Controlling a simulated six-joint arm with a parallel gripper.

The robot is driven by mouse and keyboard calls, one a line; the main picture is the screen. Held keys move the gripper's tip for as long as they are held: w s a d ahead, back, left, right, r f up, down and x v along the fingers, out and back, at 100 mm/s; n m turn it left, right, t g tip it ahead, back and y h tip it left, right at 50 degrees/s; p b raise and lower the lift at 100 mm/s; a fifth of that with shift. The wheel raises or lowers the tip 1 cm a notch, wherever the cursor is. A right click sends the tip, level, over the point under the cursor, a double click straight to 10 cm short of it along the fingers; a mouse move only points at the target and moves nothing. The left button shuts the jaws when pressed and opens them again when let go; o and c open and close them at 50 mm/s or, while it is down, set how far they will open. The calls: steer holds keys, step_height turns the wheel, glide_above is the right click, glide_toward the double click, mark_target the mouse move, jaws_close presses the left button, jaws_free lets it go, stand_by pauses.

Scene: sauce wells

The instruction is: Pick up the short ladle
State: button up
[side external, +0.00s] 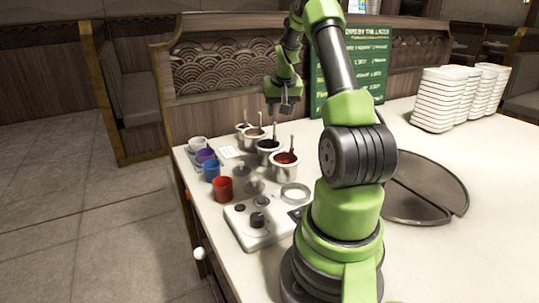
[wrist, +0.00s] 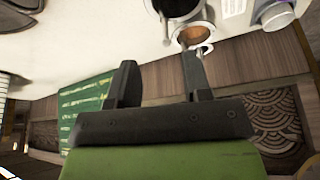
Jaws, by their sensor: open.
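Several metal sauce pots stand in a row on the counter in the side view, with thin ladle handles rising from them. The nearest pot (side external: 285,172) holds red sauce, and its ladle (side external: 291,144) leans upward. A dark-sauce pot (side external: 268,157) stands behind it, with another ladle (side external: 275,131). I cannot tell which ladle is the short one. My gripper (side external: 278,107) is open and empty above the far end of the row. In the wrist view my gripper (wrist: 160,80) has its fingers apart, and a brown-sauce pot (wrist: 193,33) lies beyond them near the top.
Red (side external: 222,189), blue (side external: 211,172) and purple (side external: 205,156) cups line the left edge. A white control box (side external: 258,223) and a ring-shaped dish (side external: 295,194) are nearer. A green menu board (side external: 358,62) stands behind my arm. Stacked white dishes (side external: 440,100) are right.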

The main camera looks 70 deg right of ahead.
mark_target(275, 128)
steer(key=shift+w+x, duration=0.2)
steer(key=shift+x, duration=2.3)
steer(key=shift+w+x, duration=0.15)
steer(key=shift+x, duration=2.3)
steer(key=shift+r, duration=0.1)
jaws_close()
